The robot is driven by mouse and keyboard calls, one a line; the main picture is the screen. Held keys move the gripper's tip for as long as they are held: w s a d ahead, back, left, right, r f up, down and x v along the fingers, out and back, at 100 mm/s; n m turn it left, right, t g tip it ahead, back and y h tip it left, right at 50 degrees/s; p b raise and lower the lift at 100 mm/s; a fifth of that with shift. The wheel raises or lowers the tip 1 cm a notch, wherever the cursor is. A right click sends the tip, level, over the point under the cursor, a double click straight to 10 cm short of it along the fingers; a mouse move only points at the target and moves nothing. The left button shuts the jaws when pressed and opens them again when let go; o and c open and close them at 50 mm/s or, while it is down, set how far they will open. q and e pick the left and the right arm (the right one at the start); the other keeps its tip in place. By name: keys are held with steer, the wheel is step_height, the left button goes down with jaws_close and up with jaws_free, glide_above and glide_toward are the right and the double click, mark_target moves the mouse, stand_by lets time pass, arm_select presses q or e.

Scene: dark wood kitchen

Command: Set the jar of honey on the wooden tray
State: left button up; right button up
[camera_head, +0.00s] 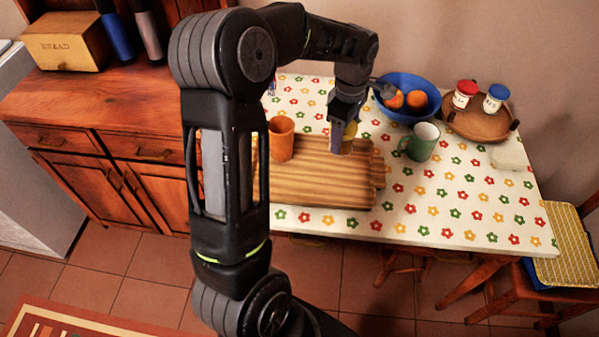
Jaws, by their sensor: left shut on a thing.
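My left gripper (343,122) points down over the right part of the striped wooden board. It is shut on a small yellowish thing (350,131), which I take for the jar of honey; the fingers hide most of it. I cannot tell whether its bottom touches the board. The round wooden tray (486,129) with dark handles lies at the back right of the table. A red-lidded jar (464,94) and a blue-lidded jar (494,98) stand on it, towards its back. Its front part is bare. My right gripper is not in view.
The striped board (318,180) bears an orange cup (281,139) at its back left. A green mug (420,142) and a blue bowl (408,84) of fruit stand between gripper and tray. A pale block (508,155) lies before the tray. The table's front right is clear.

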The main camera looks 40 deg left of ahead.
mark_target(342, 151)
arm_select(q)
steer(key=shift+w+d, duration=0.1)
steer(key=shift+w, duration=0.1)
steer(key=shift+s+f, duration=0.15)
steer(key=shift+f, duration=0.05)
step_height(342, 151, down, 6)
steer(key=shift+r+p, duration=0.1)
steer(key=shift+p, duration=0.35)
step_height(342, 151, down, 4)
steer(key=shift+r+p, duration=0.25)
steer(key=shift+p, duration=0.05)
steer(key=shift+f, duration=0.15)
steer(key=shift+f, duration=0.25)
steer(key=o, duration=1.8)
steer(key=shift+r, duration=0.1)
steer(key=shift+c, duration=0.2)
